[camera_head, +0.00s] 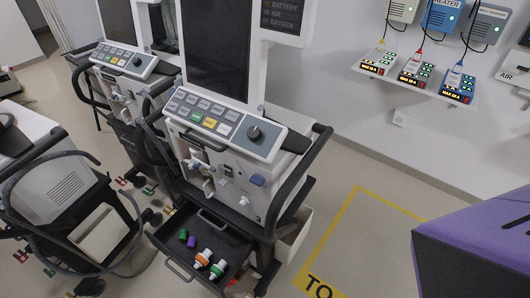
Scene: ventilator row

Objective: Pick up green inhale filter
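A green-and-white filter (217,269), which looks like the green inhale filter, lies in the open black drawer (174,243) low on the front of the nearest ventilator (226,145). An orange-and-white filter (203,257) lies just beside it, up and to the left. A small green piece (183,235) and a small purple piece (191,241) are farther left in the same drawer. Neither of my grippers shows in the head view, so I cannot see what they hold.
A second ventilator (125,75) stands behind to the left. A grey machine (55,175) with hoses is at the left. Yellow floor tape (330,228) marks clear floor to the right. A large purple-and-dark shape (480,240), unclear to me, fills the lower right.

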